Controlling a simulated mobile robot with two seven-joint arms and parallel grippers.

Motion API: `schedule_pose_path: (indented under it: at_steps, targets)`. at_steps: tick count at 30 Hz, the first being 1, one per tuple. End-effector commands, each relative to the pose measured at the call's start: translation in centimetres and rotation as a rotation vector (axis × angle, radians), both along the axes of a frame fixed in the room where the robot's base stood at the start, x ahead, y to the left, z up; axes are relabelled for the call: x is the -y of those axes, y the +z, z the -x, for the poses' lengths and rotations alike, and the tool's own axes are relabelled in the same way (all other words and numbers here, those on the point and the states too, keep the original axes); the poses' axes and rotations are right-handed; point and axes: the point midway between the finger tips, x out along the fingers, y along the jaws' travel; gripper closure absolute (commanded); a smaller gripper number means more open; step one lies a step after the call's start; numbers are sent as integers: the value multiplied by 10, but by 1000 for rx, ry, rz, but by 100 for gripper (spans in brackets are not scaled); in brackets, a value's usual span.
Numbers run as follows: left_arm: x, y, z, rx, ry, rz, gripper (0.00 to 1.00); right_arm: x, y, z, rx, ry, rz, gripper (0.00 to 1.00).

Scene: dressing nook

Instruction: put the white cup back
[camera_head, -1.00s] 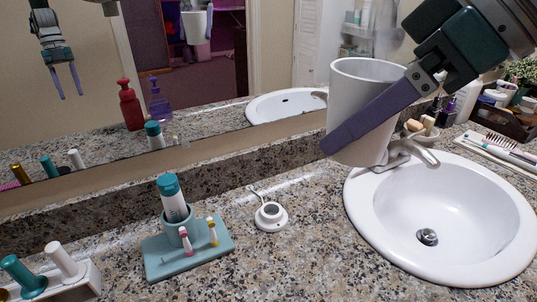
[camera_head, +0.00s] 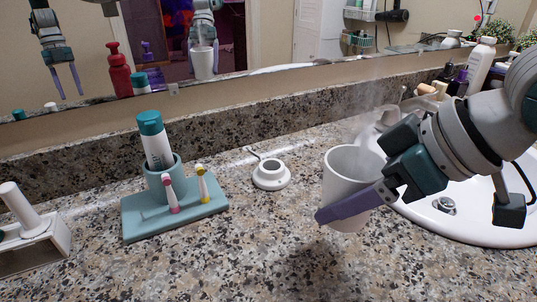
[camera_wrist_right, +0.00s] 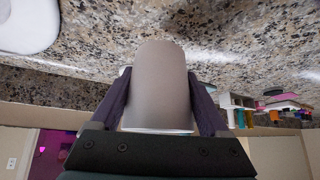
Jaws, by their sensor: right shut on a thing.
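The white cup (camera_head: 343,182) is held above the counter, roughly upright with its open rim up. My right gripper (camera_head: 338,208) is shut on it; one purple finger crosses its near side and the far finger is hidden. In the right wrist view, the cup (camera_wrist_right: 160,85) fills the gap between both fingers of the gripper (camera_wrist_right: 159,78). A dark shadow lies on the counter below and left of the cup. Faint haze hangs above the rim. My left gripper shows as a mirror reflection (camera_head: 66,80) at upper left, its fingers apart and empty.
A round white base with a cord (camera_head: 270,176) stands left of the cup. A teal tray (camera_head: 140,224) carries a holder with a bottle and two small brushes. A white holder (camera_head: 52,240) is at far left. The sink (camera_head: 440,222) is at right. The counter in front is clear.

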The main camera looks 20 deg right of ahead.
Motion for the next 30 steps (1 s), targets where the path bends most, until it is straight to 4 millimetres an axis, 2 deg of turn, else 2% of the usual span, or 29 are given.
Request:
schedule_pose_path:
  at_steps: [1, 8, 15, 27, 28, 30]
  targets:
    - [0, -6, 0, 0, 0, 0, 50, 0, -11, 0, 0, -1, 1, 97]
    - [0, -10, 0, 0, -1, -1, 50, 0, -26, 0, 2, 0, 1, 97]
    - [-2, -25, 0, 0, -5, -7, 50, 0, -62, 0, 2, 0, 1, 97]
    - [-3, -25, 0, 1, -7, -11, 50, 0, -67, 0, 3, 1, 1, 97]
    - [-3, -25, 0, 1, -7, -11, 50, 0, -67, 0, 2, 0, 1, 20]
    - [-3, -25, 0, 1, -7, -11, 50, 0, -67, 0, 2, 1, 1, 12]
